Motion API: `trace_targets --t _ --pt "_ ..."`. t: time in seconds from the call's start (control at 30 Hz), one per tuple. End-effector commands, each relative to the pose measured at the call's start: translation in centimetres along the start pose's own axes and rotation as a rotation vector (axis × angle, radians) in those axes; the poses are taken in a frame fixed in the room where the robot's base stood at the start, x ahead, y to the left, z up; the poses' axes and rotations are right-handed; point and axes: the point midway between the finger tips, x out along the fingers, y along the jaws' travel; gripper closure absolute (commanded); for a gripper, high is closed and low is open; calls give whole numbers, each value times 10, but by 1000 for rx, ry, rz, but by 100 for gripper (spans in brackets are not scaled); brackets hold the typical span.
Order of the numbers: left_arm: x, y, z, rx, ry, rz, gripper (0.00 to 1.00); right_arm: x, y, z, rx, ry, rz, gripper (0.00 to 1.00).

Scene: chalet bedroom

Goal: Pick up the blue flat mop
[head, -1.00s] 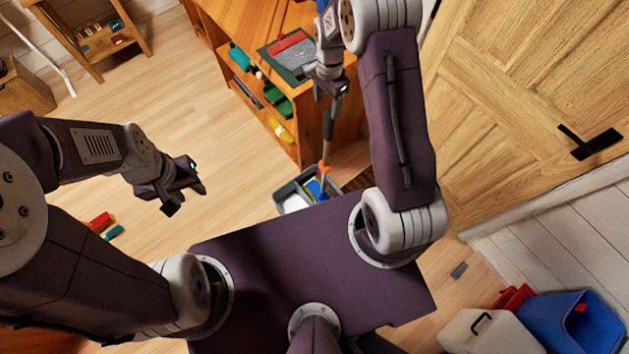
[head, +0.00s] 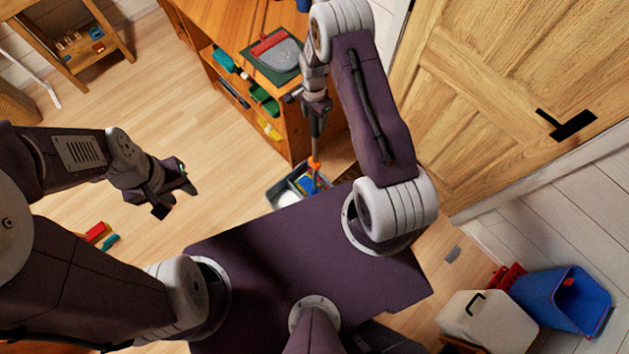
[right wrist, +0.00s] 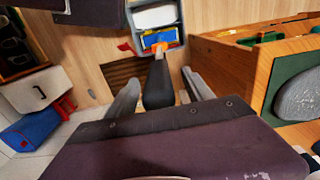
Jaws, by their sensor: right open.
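The blue flat mop (head: 315,164) stands upright in a grey tray (head: 273,197) on the floor. Its orange joint and blue head show at the tray, and its dark handle rises from them. In the right wrist view the mop's handle (right wrist: 157,86) runs between the two grey fingers, with a gap on each side. My right gripper (head: 316,108) is open around the handle, not closed on it; in the head view it hides the upper handle. My left gripper (head: 176,200) is open and empty above the floor at left.
A wooden cabinet (head: 300,130) with a grey-topped green board (head: 275,60) stands just beyond the right gripper. The wooden door (head: 480,100) is to the right. A blue bin (head: 560,300) and a white container (head: 485,325) lie at lower right. The floor at left is mostly clear.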

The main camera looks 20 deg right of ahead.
Motion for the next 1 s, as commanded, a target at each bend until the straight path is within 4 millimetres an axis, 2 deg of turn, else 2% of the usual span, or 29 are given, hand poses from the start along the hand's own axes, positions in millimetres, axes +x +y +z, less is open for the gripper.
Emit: trace_targets --t 0.07,0.27,0.67,0.77,1.0 --pt "0 0 0 0 0 0 64 0 0 0 0 0 0 43" --pt "0 0 0 0 0 0 64 0 0 0 0 0 1 98" --pt "1 0 0 0 0 0 64 -4 -1 0 0 1 -2 100" --pt "4 0 0 0 0 0 64 -13 -1 0 0 1 -2 100" --pt "13 0 1 0 0 0 64 -53 -1 0 0 2 -4 100"
